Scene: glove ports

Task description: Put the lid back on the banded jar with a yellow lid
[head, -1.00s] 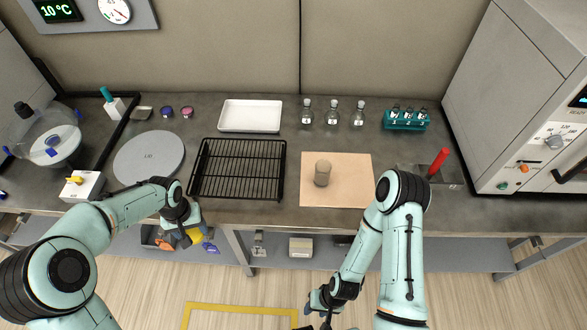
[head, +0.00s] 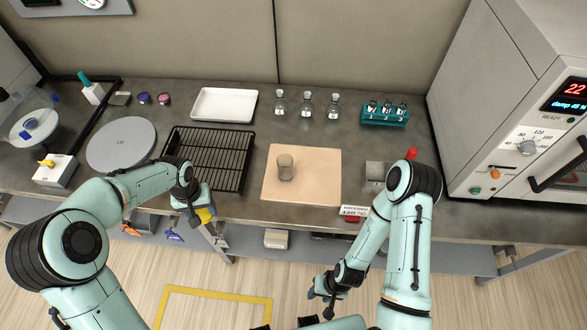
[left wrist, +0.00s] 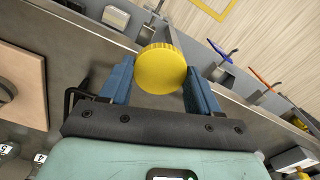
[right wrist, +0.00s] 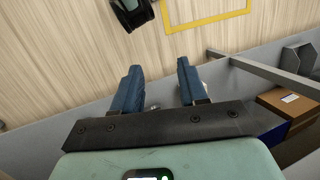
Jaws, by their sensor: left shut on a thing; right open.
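The jar (head: 285,167) is a small brownish cylinder standing upright on a beige board. Its top looks bare and its bands are too small to make out. My left gripper (head: 203,210) is shut on the yellow lid (head: 207,214), held in front of the bench edge, left of the jar and apart from it. In the left wrist view the ribbed round lid (left wrist: 160,68) sits between the blue fingers. My right gripper (head: 323,288) is open and empty, low in front of the bench; its spread fingers show in the right wrist view (right wrist: 158,80).
The beige board (head: 324,185) lies near the bench's front edge. A black wire rack (head: 210,158) is left of it, with a white tray (head: 224,104) behind. Several stoppered flasks (head: 307,106) stand behind the board. A grey block (head: 375,172) and an oven (head: 520,120) are right.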

